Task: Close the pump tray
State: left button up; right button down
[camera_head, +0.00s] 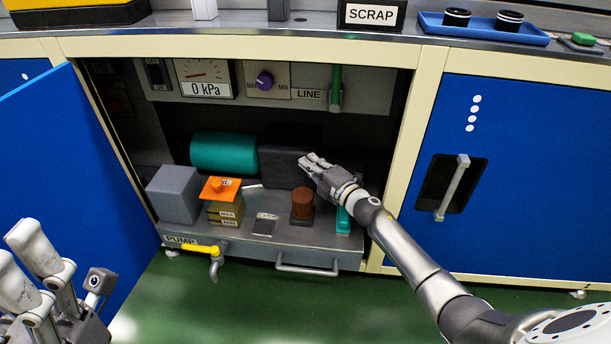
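The pump tray (335,245) is a grey metal drawer low in the open cabinet. It carries a PUMP label and a front handle (308,267), and its front sticks out past the cabinet frame. On it are a teal cylinder (224,152) with a dark block, a grey box (173,195), an orange-capped oil container (221,200) and a brown cylinder (302,203). My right gripper (311,162) is over the tray, in front of the dark block; its finger gap is unclear. My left gripper (22,250) is open and empty at bottom left.
A blue door (75,170) stands open at the left. A yellow-handled tap (205,250) hangs at the tray front. Above are a 0 kPa gauge (205,78), a purple knob (264,79) and a green lever (335,88). A closed blue cabinet (530,180) is at the right.

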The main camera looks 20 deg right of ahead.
notch_tip(320, 180, up, 9)
jog(key=shift+r, duration=0.15)
jog(key=shift+a, duration=0.1)
